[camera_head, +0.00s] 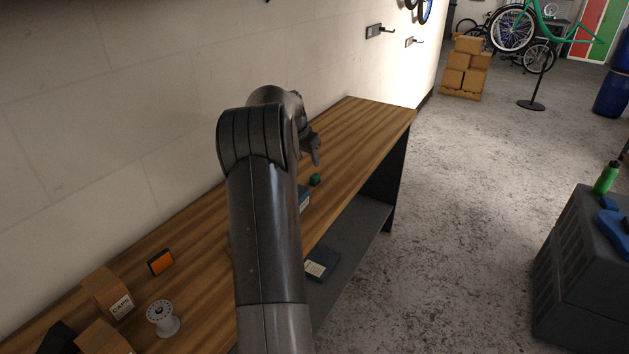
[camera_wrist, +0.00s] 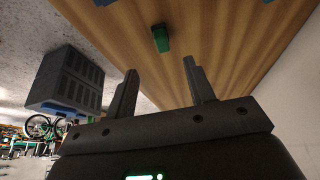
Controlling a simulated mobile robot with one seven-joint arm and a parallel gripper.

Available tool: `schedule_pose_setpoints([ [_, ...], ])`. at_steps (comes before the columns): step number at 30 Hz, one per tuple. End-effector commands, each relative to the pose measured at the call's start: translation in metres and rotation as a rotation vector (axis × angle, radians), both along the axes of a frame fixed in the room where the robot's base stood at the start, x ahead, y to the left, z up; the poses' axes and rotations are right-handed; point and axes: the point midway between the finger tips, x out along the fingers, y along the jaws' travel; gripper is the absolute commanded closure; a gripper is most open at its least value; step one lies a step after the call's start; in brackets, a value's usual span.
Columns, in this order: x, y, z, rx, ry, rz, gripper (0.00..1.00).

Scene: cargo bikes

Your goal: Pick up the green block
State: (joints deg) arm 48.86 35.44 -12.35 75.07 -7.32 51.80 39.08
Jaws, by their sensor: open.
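The green block (camera_head: 315,180) lies on the wooden workbench (camera_head: 365,122), near its front edge. In the wrist view the green block (camera_wrist: 160,39) is on the bare wood, ahead of the fingertips and roughly between their lines. My gripper (camera_wrist: 162,64) is open, with its two dark fingers apart and nothing between them. In the head view my gripper (camera_head: 316,150) shows only in part, above the bench and just beyond the block; my arm hides the rest.
A blue box (camera_head: 304,199) lies near the block, partly behind my arm. An orange item (camera_head: 160,262), cardboard boxes (camera_head: 107,292) and a grey spool (camera_head: 163,318) stand at the bench's near end. A wall (camera_head: 130,110) runs behind. The far bench end is clear.

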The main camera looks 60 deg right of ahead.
Motion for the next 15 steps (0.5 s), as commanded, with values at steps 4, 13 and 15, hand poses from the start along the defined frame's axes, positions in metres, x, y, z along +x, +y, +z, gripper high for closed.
schedule_pose_setpoints([
  [4,-0.001,-0.006,-0.016,0.003,0.001,-0.002,0.51],
  [13,-0.001,-0.02,-0.052,0.002,0.0,0.0,0.51],
  [15,-0.001,-0.022,-0.056,0.001,0.0,0.0,0.51],
])
